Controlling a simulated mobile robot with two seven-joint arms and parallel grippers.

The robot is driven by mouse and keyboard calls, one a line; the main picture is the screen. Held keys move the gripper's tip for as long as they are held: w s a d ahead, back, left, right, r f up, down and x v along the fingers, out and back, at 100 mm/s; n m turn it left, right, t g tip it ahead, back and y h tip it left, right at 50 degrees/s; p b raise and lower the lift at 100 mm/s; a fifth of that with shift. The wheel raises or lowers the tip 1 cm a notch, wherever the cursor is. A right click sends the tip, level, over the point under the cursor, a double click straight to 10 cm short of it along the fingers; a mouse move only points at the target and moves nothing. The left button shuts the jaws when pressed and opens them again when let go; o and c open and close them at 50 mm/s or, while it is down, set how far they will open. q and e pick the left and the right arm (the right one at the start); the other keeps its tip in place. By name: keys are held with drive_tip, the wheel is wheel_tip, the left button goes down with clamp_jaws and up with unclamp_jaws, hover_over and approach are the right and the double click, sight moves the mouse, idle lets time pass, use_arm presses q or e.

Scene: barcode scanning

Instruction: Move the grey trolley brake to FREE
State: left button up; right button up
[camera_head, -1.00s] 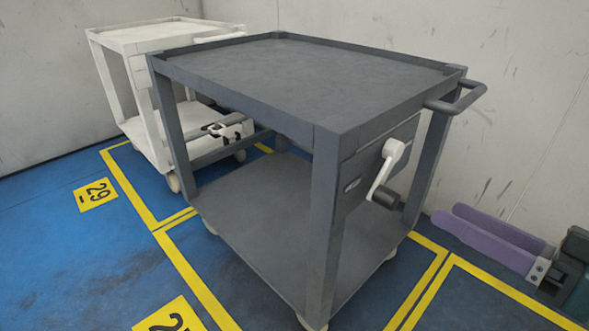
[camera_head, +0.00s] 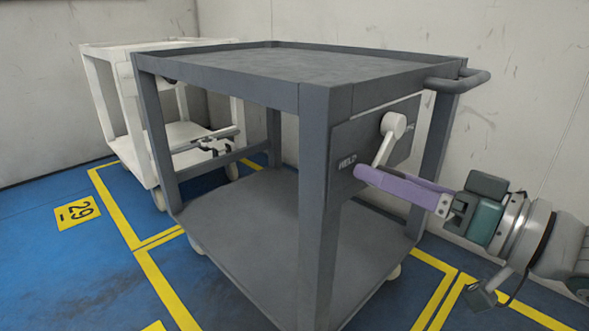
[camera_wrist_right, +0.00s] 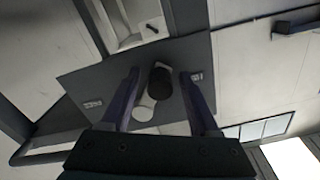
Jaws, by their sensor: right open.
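The grey trolley (camera_head: 325,200) stands in the middle of the head view. A dark plate (camera_head: 347,140) on its right end carries a brake lever with a white hub (camera_head: 398,123) and a white arm slanting down to the left. A label beside its lower end reads HELD. The lever's black knob (camera_wrist_right: 160,84) shows in the right wrist view, with the white hub (camera_wrist_right: 144,109) below it. My right gripper (camera_head: 362,175), with purple fingers, is at the lever's lower end. Its open fingers stand either side of the knob in the wrist view; contact is unclear. My left gripper is out of view.
A grey push handle (camera_head: 462,80) sticks out above the plate. A white trolley (camera_head: 105,100) stands behind at the left. The blue floor with yellow lines is clear in the left foreground. A pale wall (camera_head: 540,120) lies close behind on the right.

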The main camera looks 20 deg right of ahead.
drive_tip(key=shift+w, duration=0.1)
clamp_jaws()
idle(0.5)
drive_tip(key=shift+r, duration=0.15)
idle(0.8)
